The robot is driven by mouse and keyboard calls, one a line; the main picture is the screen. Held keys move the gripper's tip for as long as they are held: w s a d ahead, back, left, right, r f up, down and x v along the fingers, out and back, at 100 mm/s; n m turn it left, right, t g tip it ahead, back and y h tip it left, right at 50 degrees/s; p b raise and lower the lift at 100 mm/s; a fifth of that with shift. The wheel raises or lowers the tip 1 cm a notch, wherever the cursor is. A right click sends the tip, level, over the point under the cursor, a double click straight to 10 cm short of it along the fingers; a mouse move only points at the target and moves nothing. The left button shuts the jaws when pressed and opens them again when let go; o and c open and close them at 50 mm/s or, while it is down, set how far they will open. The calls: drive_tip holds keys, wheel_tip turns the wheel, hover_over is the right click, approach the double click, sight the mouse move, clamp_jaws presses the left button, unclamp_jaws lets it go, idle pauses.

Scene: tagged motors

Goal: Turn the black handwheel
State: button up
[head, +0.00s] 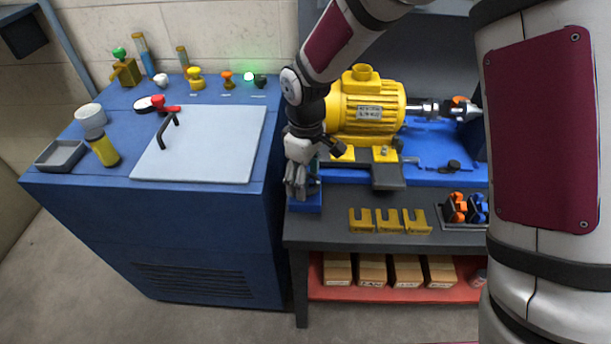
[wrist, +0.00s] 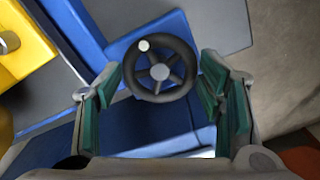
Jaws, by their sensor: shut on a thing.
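The black handwheel (wrist: 160,72) shows face-on in the wrist view, with spokes, a grey hub and a pale knob on its upper left rim. My gripper (wrist: 162,78) has one green-padded finger at the left of the rim and one at the right, shut on the wheel. In the head view my gripper (head: 301,182) points down at the left end of the blue machine base (head: 435,178). The handwheel cannot be made out there behind the gripper.
A yellow motor (head: 367,108) stands right of my gripper on the dark bench (head: 330,235). Yellow slotted plates (head: 390,221) lie in front. A blue cabinet (head: 200,230) with a grey lid (head: 205,140) stands close on the left. Boxes sit on the red lower shelf (head: 325,292).

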drive_tip(key=o, duration=1.1)
drive_tip(key=shift+o, duration=0.2)
wheel_tip(320, 180, up, 12)
drive_tip(key=s+d+r+m+t, duration=0.4)
drive_tip(key=s+d+r+m, duration=0.5)
drive_tip(key=s+d+r, duration=0.6)
drive_tip(key=s+d+f+m, duration=0.3)
drive_tip(key=s+d, duration=0.2)
drive_tip(key=s, duration=0.3)
drive_tip(key=shift+t, duration=0.4)
